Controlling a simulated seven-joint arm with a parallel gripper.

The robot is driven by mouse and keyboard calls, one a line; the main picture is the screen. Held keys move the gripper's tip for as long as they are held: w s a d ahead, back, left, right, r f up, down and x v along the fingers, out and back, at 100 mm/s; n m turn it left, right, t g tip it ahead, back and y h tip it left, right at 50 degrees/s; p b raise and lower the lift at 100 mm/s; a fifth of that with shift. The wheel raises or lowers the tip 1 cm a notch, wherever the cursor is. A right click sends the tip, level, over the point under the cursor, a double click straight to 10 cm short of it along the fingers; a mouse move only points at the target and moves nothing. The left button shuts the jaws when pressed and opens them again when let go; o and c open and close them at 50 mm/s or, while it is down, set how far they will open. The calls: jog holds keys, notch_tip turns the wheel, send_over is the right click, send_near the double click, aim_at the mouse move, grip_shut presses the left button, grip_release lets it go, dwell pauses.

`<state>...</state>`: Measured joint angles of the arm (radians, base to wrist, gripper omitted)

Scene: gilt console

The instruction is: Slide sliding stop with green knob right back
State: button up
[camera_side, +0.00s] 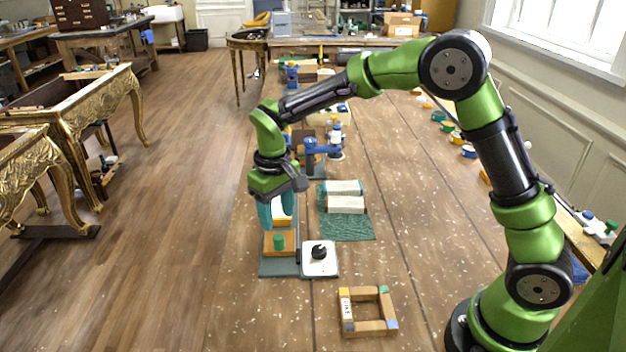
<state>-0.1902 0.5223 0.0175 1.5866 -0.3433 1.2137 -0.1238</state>
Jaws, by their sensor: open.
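The sliding stop (289,249) is a wooden block with a green knob (279,241) on top. It sits on a grey-green base plate (278,271) near the left edge of the bench. My gripper (278,226) points down just above and behind the knob in the picture. Its two teal fingers are apart, with nothing held between them. A white and yellow piece (282,213) shows behind and between the fingers. I cannot tell exactly how far the fingertips are from the knob, but they do not appear closed around it.
A white plate with a black knob (319,252) is right of the stop. A wooden frame (367,327) lies in front. A green mat (345,229) with pale blocks (346,204) lies behind right. A blue clamp-like tool (322,147) stands farther back.

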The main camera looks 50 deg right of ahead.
aim_at(279, 238)
notch_tip(279, 238, up, 10)
jog(key=shift+f, duration=0.2)
jog(key=s+d+r+m+t+y, duration=0.1)
jog(key=s+d+r+m+t, duration=0.1)
jog(key=s, duration=0.8)
jog(key=s+d+r+m+t+y, duration=0.1)
jog(key=s+d+t, duration=0.3)
jog(key=s, duration=0.7)
jog(key=shift+s+r+m+t, duration=0.2)
jog(key=shift+r+m+t, duration=0.3)
jog(key=shift+r+t, duration=0.15)
